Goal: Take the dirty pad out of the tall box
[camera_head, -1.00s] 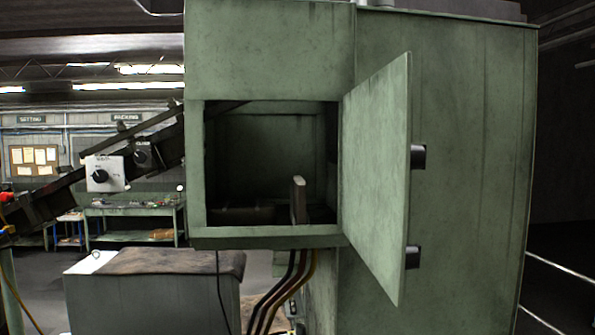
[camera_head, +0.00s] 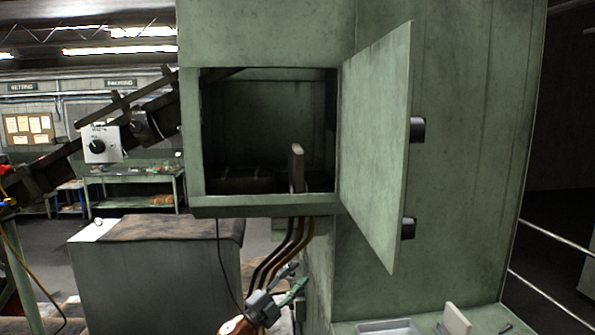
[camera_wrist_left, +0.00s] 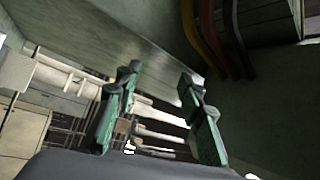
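The tall green box (camera_head: 265,40) stands in the middle of the head view, with its hinged door (camera_head: 376,150) swung open to the right. My left gripper (camera_head: 291,279) is below the opening, in front of the hanging hoses, apart from the pad. In the left wrist view its green fingers (camera_wrist_left: 160,76) are spread with nothing between them. The pad does not show there. My right gripper is not in view.
Dark and yellow hoses (camera_head: 284,250) hang under the opening. A grey cabinet with a brown-stained top (camera_head: 160,228) stands at lower left. A green ledge at lower right holds a grey tray (camera_head: 388,327) and a pale block (camera_head: 455,319). The open door blocks the right side.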

